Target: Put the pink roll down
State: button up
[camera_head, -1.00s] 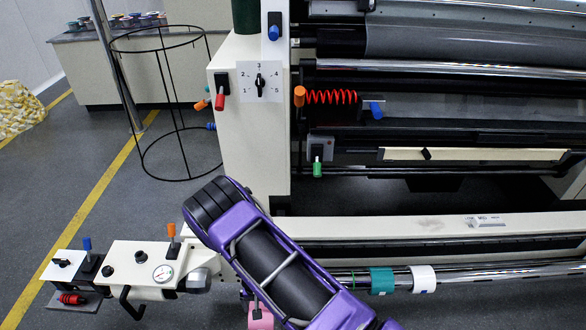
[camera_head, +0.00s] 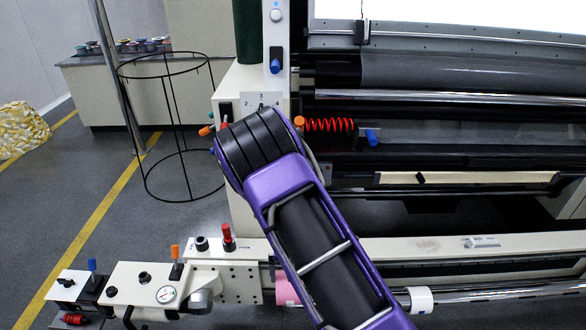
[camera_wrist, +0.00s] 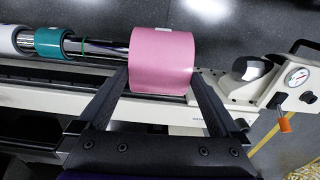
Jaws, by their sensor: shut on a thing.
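The pink roll (camera_wrist: 163,64) is between the two fingers of my gripper (camera_wrist: 160,92) in the wrist view, and the gripper is shut on it. The roll sits at the end of a shiny metal bar (camera_wrist: 100,48) in that view; I cannot tell whether it is around the bar or in front of it. In the head view, only part of the pink roll (camera_head: 287,290) shows, beside my purple arm, which hides the rest of it and the gripper.
A teal roll (camera_wrist: 53,43) and a white roll (camera_head: 419,299) are on the bar. A panel with a gauge (camera_head: 165,294) and levers stands at the left end. A black wire hoop stand (camera_head: 147,70) is behind. Open floor lies at left.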

jog(key=s+d+r+p, duration=0.1)
jog(key=d+r, duration=0.6)
jog(key=r, duration=0.3)
jog(key=s+d+r+p, duration=0.2)
jog(key=d+r, duration=0.6)
jog(key=r, duration=0.2)
jog(key=shift+r+m, duration=0.3)
jog(key=shift+r, duration=0.1)
